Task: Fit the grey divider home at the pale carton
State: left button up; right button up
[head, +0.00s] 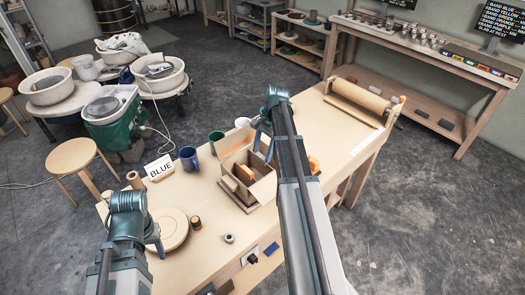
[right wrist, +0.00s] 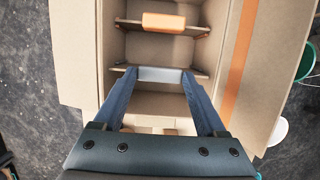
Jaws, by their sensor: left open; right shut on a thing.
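The pale carton (head: 262,188) stands open on the wooden table, its flaps spread. In the right wrist view I look down into the carton (right wrist: 78,50), which has an orange stripe on one flap. My right gripper (right wrist: 160,78) is shut on the grey divider (right wrist: 160,74), seen as a short grey strip between the fingertips, over the carton's inside. How deep the divider sits is unclear. In the head view my right arm hides the divider and part of the carton. My left gripper (head: 157,242) is open and empty, near a round wooden disc, away from the carton.
A cardboard partition with an orange piece (right wrist: 163,22) crosses the carton's far end. The disc (head: 172,228) and small jars lie nearer. A roller (head: 358,96) occupies the table's far end.

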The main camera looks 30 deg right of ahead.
jog(key=shift+f, duration=0.2)
jog(key=shift+f+b, duration=1)
jog(key=shift+b, duration=0.15)
jog(key=o, duration=1.3)
jog(key=shift+r, duration=0.1)
jog(key=shift+o, duration=0.2)
jog(key=p+v, duration=1.3)
jog(key=shift+r, duration=0.4)
jog(key=shift+d, duration=0.1)
